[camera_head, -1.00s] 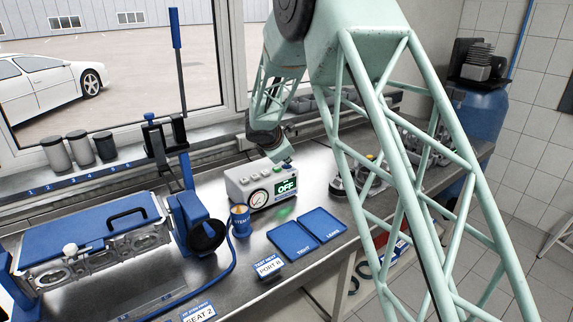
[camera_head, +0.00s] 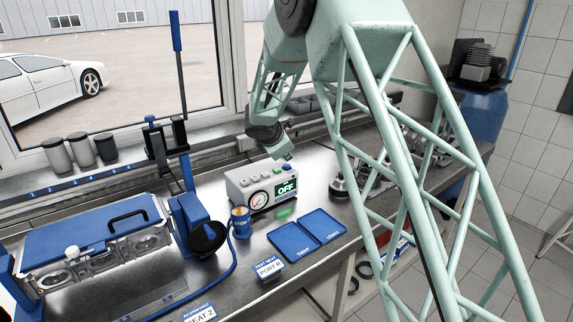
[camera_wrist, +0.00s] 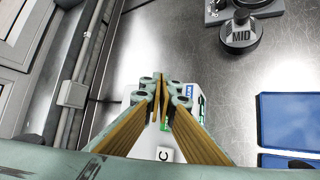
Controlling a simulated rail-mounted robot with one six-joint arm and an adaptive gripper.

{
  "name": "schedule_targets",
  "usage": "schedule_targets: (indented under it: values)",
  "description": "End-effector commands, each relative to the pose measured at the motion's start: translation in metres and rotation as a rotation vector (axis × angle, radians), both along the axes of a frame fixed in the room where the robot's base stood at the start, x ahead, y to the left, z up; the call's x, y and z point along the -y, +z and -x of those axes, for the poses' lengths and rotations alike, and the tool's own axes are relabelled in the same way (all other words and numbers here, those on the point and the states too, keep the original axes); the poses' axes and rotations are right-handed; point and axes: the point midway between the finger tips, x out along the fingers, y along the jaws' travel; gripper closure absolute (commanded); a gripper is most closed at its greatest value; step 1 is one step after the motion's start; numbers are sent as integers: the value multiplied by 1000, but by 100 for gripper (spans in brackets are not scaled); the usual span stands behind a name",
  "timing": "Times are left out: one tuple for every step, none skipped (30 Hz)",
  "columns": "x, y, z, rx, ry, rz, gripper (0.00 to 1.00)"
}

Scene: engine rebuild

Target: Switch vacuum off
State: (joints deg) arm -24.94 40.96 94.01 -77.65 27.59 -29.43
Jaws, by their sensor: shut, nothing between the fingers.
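The vacuum unit is a pale grey box (camera_head: 240,186) on the steel bench in the head view. It has a round dial (camera_head: 259,200), a row of buttons on top, and a green display (camera_head: 286,189) that reads OFF. In the wrist view the unit (camera_wrist: 186,95) is partly hidden behind my fingers. My gripper (camera_wrist: 163,125) is shut and empty, over the unit's top. In the head view my gripper (camera_head: 287,156) is just above the unit's right end, near a blue button (camera_head: 287,167). I cannot tell whether it touches.
Two blue trays (camera_head: 292,243) marked TIGHT and LEAKS lie in front of the unit. A brass and blue fitting (camera_head: 240,221) with a hose stands left. A blue-topped fixture (camera_head: 90,232) stands farther left. A part marked MID (camera_wrist: 240,36) is in the wrist view.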

Motion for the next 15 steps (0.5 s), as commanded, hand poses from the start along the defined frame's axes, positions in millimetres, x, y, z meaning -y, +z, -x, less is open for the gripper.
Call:
schedule_targets:
  values:
    - [0, 6, 0, 1, 1, 0, 100]
    - [0, 7, 0, 0, -1, -1, 100]
    - [0, 10, 0, 0, -1, -1, 100]
    - [0, 12, 0, 0, -1, -1, 100]
    - [0, 13, 0, 0, -1, -1, 100]
    - [0, 16, 0, 0, -1, -1, 100]
    - [0, 17, 0, 0, -1, -1, 100]
    - [0, 19, 0, 0, -1, -1, 100]
    - [0, 22, 0, 0, -1, -1, 100]
    - [0, 23, 0, 0, -1, -1, 100]
    - [0, 25, 0, 0, -1, -1, 100]
    - [0, 28, 0, 0, -1, -1, 100]
    - [0, 29, 0, 0, -1, -1, 100]
    - [0, 31, 0, 0, -1, -1, 100]
    - [0, 33, 0, 0, -1, -1, 100]
